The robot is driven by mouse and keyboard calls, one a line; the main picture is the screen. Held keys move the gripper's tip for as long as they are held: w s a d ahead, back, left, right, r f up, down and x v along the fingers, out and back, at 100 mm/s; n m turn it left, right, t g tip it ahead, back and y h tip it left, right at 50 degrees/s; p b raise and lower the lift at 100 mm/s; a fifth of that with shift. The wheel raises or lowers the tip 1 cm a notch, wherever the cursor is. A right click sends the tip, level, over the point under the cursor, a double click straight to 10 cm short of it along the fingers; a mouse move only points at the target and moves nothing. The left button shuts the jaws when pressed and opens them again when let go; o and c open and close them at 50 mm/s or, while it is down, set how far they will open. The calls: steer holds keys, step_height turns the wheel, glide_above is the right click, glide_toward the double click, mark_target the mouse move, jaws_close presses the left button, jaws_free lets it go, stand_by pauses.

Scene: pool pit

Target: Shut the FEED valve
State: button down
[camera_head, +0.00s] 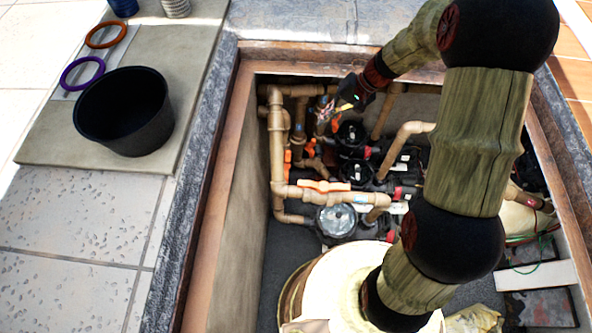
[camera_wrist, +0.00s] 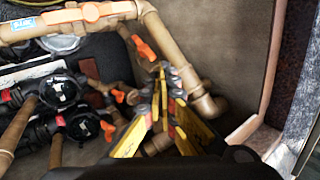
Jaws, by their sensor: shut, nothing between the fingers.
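Several orange valve handles sit on the tan pipes in the pit. In the head view one long orange handle (camera_head: 325,186) lies along a horizontal pipe, and a smaller orange handle (camera_head: 309,149) is farther back. In the wrist view an orange handle (camera_wrist: 92,12) lies along the top pipe beside a blue label (camera_wrist: 22,24), and another orange handle (camera_wrist: 143,47) is just left of my fingertips. I cannot read which is FEED. My gripper (camera_head: 326,115) is shut and empty beside the far-left pipes; its yellow-sided fingers (camera_wrist: 168,88) also show in the wrist view.
Black pumps (camera_head: 350,134) and pipes crowd the pit to the right. The pit wall (camera_head: 228,205) closes in at the left. A black bucket (camera_head: 128,112), a purple ring (camera_head: 82,73) and an orange ring (camera_head: 106,35) rest on the deck outside.

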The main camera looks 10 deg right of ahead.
step_height(320, 180, down, 33)
steer(key=w+d+m+t+y, duration=0.1)
steer(key=d+m+y, duration=0.1)
steer(key=m, duration=0.3)
steer(key=shift+w+d+r+y+p, duration=0.2)
steer(key=shift+w+y+p, duration=0.1)
steer(key=shift+y, duration=0.3)
steer(key=w+a+f+b, duration=0.1)
steer(key=a+f+b, duration=0.2)
steer(key=a, duration=0.8)
steer(key=shift+a+f+b, duration=0.15)
steer(key=shift+f+b, duration=0.2)
steer(key=shift+f, duration=1)
